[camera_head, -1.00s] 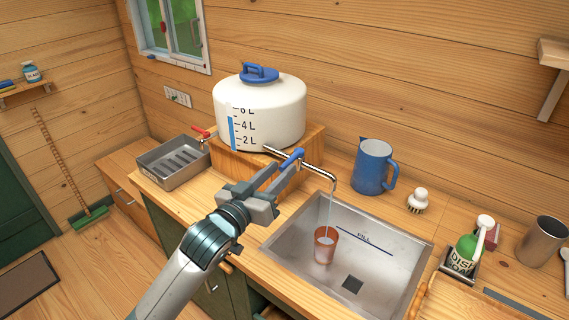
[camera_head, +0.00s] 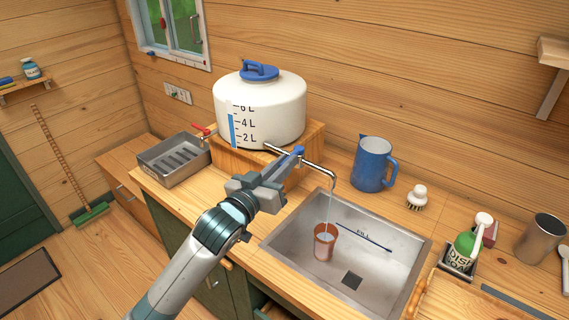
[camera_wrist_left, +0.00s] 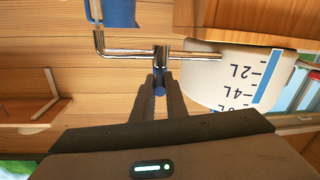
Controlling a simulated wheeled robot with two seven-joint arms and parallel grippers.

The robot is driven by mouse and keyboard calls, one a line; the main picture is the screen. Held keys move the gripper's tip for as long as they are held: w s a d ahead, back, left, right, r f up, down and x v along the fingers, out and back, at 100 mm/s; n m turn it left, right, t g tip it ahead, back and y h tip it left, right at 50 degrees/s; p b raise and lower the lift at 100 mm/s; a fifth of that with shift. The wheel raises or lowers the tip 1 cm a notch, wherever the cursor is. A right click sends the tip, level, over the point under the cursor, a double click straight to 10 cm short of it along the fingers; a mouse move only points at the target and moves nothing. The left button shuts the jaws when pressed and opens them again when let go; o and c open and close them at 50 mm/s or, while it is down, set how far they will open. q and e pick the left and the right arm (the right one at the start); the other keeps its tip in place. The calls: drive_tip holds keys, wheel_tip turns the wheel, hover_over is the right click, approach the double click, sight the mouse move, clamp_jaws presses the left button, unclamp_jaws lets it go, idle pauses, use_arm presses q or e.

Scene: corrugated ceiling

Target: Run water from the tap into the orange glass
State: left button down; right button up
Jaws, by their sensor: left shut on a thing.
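The orange glass (camera_head: 323,252) stands upright in the sink (camera_head: 392,256). The metal tap (camera_head: 320,171) comes out of the white water tank (camera_head: 262,110), and its spout ends above the glass. A thin stream of water (camera_head: 328,208) runs from the spout into the glass, and pale water shows inside it. My left gripper (camera_head: 286,164) is shut on the tap's blue handle (camera_head: 299,151). The handle also shows between the fingers in the left wrist view (camera_wrist_left: 160,84). My right gripper is not in view.
A blue jug (camera_head: 371,166) and a scrub brush (camera_head: 417,197) stand behind the sink. A green soap bottle (camera_head: 465,246) and a metal cup (camera_head: 540,238) are at its right. A metal tray (camera_head: 172,160) is left of the tank. The dark drain (camera_head: 352,281) lies in front of the glass.

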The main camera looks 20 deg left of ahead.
use_arm(q)
drive_tip(key=shift+w+a+m+g+h, duration=0.15)
drive_tip(key=shift+a+m+g+h, duration=0.2)
drive_tip(key=shift+m+h, duration=0.5)
drive_tip(key=c, duration=1.8)
unclamp_jaws()
drive_tip(key=shift+o, duration=0.2)
drive_tip(key=v, duration=1.7)
drive_tip(key=shift+a+f+p, duration=0.15)
drive_tip(key=shift+a+p, duration=0.1)
drive_tip(key=shift+p, duration=0.2)
